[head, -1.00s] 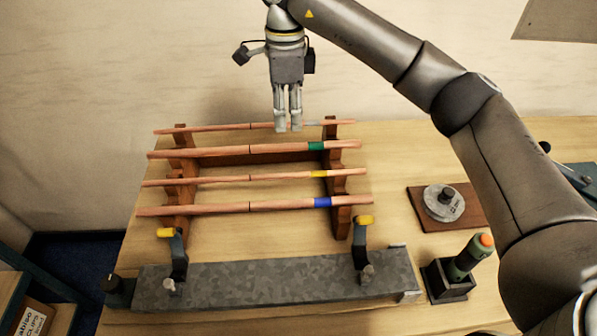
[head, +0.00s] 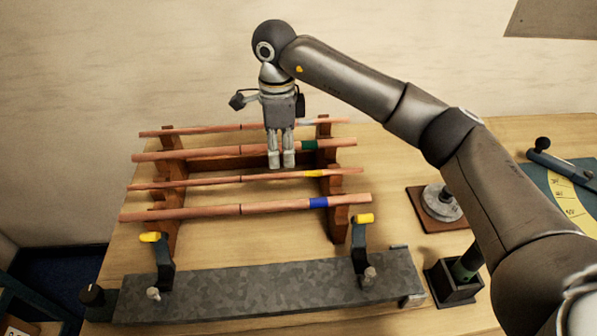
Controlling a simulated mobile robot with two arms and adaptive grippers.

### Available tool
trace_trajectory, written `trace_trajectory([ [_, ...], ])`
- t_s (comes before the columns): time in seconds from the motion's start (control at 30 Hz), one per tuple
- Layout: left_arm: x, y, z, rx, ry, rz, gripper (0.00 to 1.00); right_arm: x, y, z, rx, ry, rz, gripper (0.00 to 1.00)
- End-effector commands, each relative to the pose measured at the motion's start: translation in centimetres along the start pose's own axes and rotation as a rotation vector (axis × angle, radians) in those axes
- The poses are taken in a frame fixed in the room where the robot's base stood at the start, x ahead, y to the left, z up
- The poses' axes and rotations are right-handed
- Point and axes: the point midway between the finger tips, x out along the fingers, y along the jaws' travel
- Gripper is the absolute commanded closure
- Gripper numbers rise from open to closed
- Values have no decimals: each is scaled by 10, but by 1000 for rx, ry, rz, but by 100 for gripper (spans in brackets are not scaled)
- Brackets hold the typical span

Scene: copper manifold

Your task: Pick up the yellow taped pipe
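The yellow taped pipe is a thin copper pipe (head: 215,181) with a yellow tape band (head: 314,174) right of its middle. It lies left to right across the wooden rack (head: 330,187), between the green and blue taped pipes. My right gripper (head: 282,162) points down over the rack, left of the yellow band. Its fingertips appear just behind or above the yellow taped pipe and overlap the green taped pipe in the picture. I see no pipe held. The two fingers show a narrow gap, but the angle hides how far apart they are. My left gripper is out of view.
The green taped pipe (head: 200,154) and blue taped pipe (head: 270,208) lie close on either side. Another pipe (head: 215,129) is at the back. A grey metal bar (head: 260,290) with two yellow-tipped uprights stands in front. A round metal piece (head: 440,203) sits right.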

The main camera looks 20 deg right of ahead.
Motion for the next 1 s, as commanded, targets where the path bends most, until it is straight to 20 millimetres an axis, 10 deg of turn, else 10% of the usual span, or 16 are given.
trace_trajectory([
  [0.83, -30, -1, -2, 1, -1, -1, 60, 60, 1, -4, 0, 0, -1, 62],
  [1.0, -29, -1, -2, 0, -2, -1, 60, 59, 1, -4, 0, 0, -1, 83],
])
